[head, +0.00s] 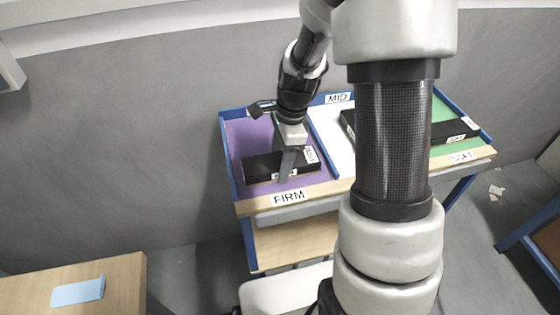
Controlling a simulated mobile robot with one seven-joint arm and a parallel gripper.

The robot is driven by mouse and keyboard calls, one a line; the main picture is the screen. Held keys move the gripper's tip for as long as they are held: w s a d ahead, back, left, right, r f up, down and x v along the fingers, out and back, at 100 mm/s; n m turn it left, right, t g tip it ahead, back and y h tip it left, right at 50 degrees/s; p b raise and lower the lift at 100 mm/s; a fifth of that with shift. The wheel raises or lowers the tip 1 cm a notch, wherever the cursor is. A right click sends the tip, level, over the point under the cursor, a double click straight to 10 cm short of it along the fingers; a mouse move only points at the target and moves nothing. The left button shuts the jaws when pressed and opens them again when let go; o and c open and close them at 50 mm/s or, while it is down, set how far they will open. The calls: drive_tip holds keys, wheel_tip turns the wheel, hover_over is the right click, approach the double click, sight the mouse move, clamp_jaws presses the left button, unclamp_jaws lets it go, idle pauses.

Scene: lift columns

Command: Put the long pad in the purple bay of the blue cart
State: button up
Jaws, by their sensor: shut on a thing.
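The blue cart (227,165) has a purple bay (246,133) at its left, marked FIRM. A long black pad (262,168) with white labels is at the front part of the purple bay. My gripper (287,167) points down over this bay and is shut on the black pad near its middle. The pad looks flat and roughly level; I cannot tell if it rests on the bay floor or is just above it. My gripper hides part of the pad.
A white bay (334,146) marked MID and a green bay (444,153) lie to the right. Another black pad (450,131) is there, partly hidden by my arm. A wooden table (122,285) with a light blue item (78,291) stands at lower left. A wall is behind.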

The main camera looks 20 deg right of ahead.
drive_tip(key=shift+f, duration=0.15)
drive_tip(key=o, duration=1.4)
